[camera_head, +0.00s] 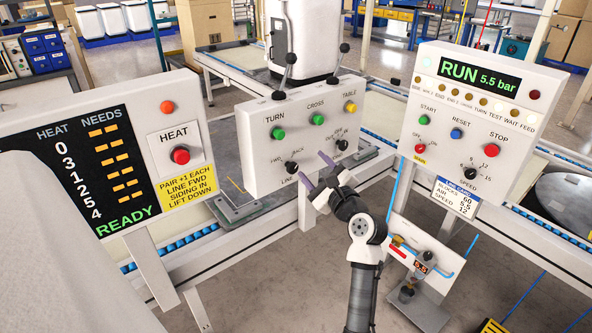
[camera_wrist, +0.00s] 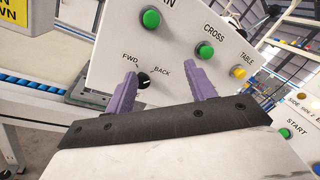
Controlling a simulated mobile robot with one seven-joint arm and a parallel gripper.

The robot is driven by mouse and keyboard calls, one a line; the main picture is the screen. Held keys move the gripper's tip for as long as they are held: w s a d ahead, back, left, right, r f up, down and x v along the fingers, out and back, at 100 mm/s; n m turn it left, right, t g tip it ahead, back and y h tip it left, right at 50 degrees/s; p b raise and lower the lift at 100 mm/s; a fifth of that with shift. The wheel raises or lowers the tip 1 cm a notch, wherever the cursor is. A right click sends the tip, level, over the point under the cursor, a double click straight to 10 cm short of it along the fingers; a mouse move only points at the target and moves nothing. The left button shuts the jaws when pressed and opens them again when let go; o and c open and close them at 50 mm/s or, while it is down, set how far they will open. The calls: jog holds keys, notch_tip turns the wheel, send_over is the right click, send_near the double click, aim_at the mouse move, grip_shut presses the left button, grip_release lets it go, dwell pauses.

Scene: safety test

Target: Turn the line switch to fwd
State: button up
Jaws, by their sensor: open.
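The line switch (camera_head: 291,167) is a black round knob at the lower left of the middle white panel, marked FWD on its left and BACK on its right. It also shows in the wrist view (camera_wrist: 143,79), between my finger tips and closer to the left one. I cannot tell surely which mark its pointer faces. My gripper (camera_head: 317,173), with purple fingers, is open and empty in front of the panel, just right of and below the switch in the head view. The fingers appear apart from the knob.
The panel has green TURN (camera_head: 278,133) and CROSS (camera_head: 317,119) buttons, a yellow TABLE button (camera_head: 350,107) and a second black knob (camera_head: 342,145) close to my gripper. A HEAT panel (camera_head: 181,155) stands left. A RUN panel (camera_head: 496,148) with a red STOP button stands right.

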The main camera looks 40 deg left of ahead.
aim_at(294, 170)
jog(key=w+d+f+m+g, duration=0.2)
jog(key=d+f+m+g, duration=0.1)
jog(key=f+m, duration=0.4)
jog(key=x, duration=0.4)
jog(key=p+x, duration=0.1)
jog(key=x, duration=0.3)
jog(key=f+p+x, duration=0.1)
jog(key=x, duration=0.4)
jog(key=shift+s+a, duration=0.2)
jog(key=shift+c, duration=0.4)
jog(key=c, duration=0.9)
jog(key=shift+o, duration=0.2)
jog(key=shift+n, duration=0.3)
